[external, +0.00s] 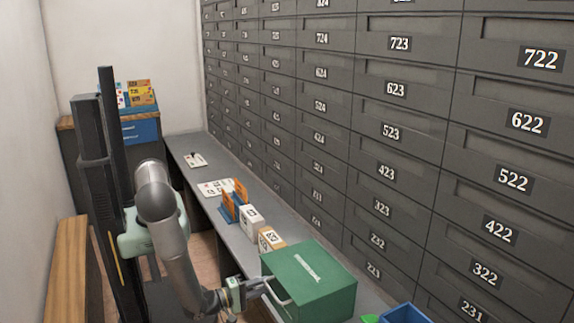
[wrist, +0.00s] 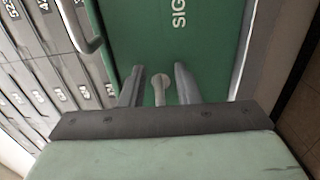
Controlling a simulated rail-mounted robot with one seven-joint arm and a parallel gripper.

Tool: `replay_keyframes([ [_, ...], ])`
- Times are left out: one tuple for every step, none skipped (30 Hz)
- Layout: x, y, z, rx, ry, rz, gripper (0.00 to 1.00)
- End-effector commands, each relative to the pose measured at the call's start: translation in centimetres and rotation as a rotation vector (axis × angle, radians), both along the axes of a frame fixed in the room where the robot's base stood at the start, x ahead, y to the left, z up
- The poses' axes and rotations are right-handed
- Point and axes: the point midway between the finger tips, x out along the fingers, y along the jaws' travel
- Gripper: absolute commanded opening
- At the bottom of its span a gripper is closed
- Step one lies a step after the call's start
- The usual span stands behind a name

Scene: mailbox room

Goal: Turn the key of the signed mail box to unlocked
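A small pale key (wrist: 160,88) with a round head is on that face. My gripper (wrist: 160,82) faces the box with one finger on each side of the key. Narrow gaps show between the key and both fingers, so the gripper is open. In the external view my gripper (external: 256,287) is at the box's left side, and the key cannot be made out.
A metal handle (wrist: 82,28) sticks out from the box face, left of my fingers. Numbered grey lockers (external: 400,130) line the wall behind the counter (external: 215,180). Small parcels (external: 250,219) stand behind the box, and a blue bin (external: 405,314) is at its front right.

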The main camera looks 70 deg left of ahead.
Motion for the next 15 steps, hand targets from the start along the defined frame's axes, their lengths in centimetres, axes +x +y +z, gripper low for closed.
replay_keyframes([
  [0.0, 0.0, 0.0, 0.0, -0.001, 0.001, 0.29],
  [0.0, 0.0, 0.0, -0.001, -0.001, 0.001, 0.29],
  [0.0, 0.0, 0.0, -0.001, -0.001, 0.001, 0.29],
  [0.0, 0.0, 0.0, -0.001, -0.001, 0.001, 0.29],
  [0.0, 0.0, 0.1, -0.001, -0.001, 0.001, 0.29],
  [0.0, 0.0, 0.1, -0.001, -0.001, 0.001, 0.29],
  [-0.1, 0.0, 0.1, -0.001, -0.001, 0.001, 0.29],
  [-0.2, 0.0, 0.1, -0.001, -0.001, 0.001, 0.29],
  [-0.5, -0.1, 0.1, -0.002, -0.001, 0.0, 0.29],
  [-0.8, -0.1, 0.0, -0.002, 0.0, 0.0, 0.29],
  [-1.2, -0.1, 0.0, -0.002, 0.0, -0.001, 0.29],
  [-1.8, -0.2, 0.0, -0.002, 0.001, -0.002, 0.29],
  [-2.3, -0.2, 0.0, -0.002, 0.001, -0.002, 0.29],
  [-2.9, -0.3, 0.0, -0.002, 0.0, -0.002, 0.29],
  [-3.8, -0.4, 0.0, -0.002, 0.001, -0.003, 0.29],
])
